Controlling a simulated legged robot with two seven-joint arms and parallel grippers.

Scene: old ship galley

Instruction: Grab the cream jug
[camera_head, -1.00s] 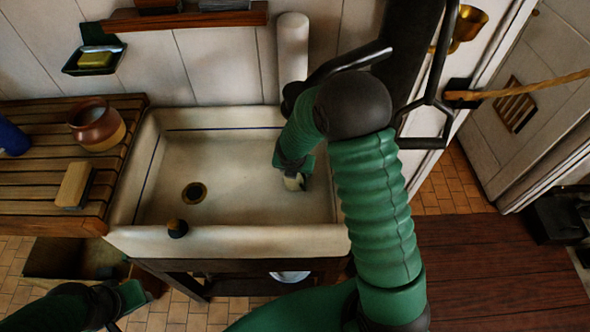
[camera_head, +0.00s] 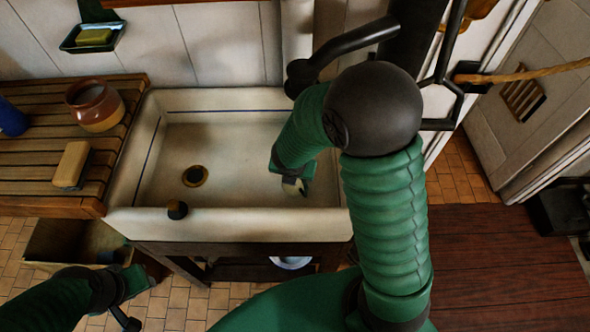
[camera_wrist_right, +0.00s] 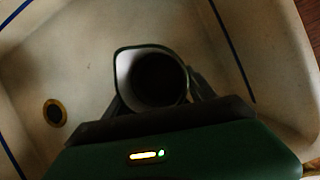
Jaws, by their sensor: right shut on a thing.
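The cream jug (camera_wrist_right: 155,78) shows from above in the right wrist view, with a pale inner wall, a lipped rim and a dark inside. My right gripper (camera_wrist_right: 158,104) is shut on it. In the head view a small pale part of the jug (camera_head: 293,187) shows below my right gripper (camera_head: 298,180), over the right part of the white sink (camera_head: 240,225). My arm hides the rest. I cannot tell how far the jug is from the sink floor. My left gripper (camera_head: 130,300) is at the lower left, below the wooden rack, with its jaws unclear.
A slatted wooden rack (camera_head: 40,148) left of the sink holds a brown and cream pot (camera_head: 95,106), a tan block (camera_head: 71,165) and a blue object (camera_head: 11,117). A dark plug (camera_head: 177,210) sits on the front rim. The sink floor around the drain (camera_head: 195,176) is clear.

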